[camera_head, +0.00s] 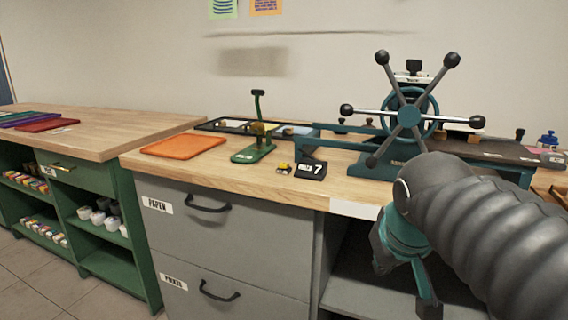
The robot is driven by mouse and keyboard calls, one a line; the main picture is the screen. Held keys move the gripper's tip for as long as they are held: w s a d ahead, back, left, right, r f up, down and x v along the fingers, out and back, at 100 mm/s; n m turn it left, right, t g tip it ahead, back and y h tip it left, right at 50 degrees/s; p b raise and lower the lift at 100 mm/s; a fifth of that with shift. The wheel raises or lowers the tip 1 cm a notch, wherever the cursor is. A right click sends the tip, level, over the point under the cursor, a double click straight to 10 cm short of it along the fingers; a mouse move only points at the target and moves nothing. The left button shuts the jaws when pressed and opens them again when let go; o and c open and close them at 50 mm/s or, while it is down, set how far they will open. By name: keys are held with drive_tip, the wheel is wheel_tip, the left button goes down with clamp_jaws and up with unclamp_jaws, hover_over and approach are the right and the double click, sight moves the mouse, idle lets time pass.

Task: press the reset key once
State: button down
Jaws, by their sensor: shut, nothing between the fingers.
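A small black block with a white 7 and small white lettering (311,170) sits near the front edge of the wooden bench, left of the press. A small yellow and dark object (284,168) lies just left of it. I cannot make out a labelled reset key on either one. My gripper (428,308) is at the lower right, pointing down in front of the bench, below the bench top and apart from the block. Its fingers are shut and empty. My arm hides part of the bench's right side.
A teal press with a spoked wheel (409,116) stands right of the block. A green stand (254,155), an orange mat (183,145) and a black tray (208,126) are to the left. Grey drawers with handles (208,205) face forward. An open shelf is below the press.

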drive_tip(key=w+a+r+n+t, duration=0.1)
drive_tip(key=w+a+r, duration=0.2)
drive_tip(key=w+r, duration=0.4)
drive_tip(key=w+a+r+n, duration=0.2)
drive_tip(key=w+a+r, duration=0.25)
drive_tip(key=w, duration=0.35)
wheel_tip(320, 180, up, 8)
drive_tip(key=f+n+t, duration=0.1)
drive_tip(key=n+t, duration=0.1)
hover_over(283, 164)
drive_tip(key=shift+r+h+p, duration=0.25)
drive_tip(key=shift+h+p, duration=0.05)
drive_tip(key=shift+h, duration=0.1)
drive_tip(key=shift+f, duration=0.1)
wheel_tip(283, 164, down, 7)
drive_tip(key=b, duration=0.5)
drive_tip(key=shift+f+b, duration=0.65)
drive_tip(key=shift+f, duration=0.2)
drive_tip(key=shift+f, duration=0.15)
drive_tip(key=shift+f, duration=0.25)
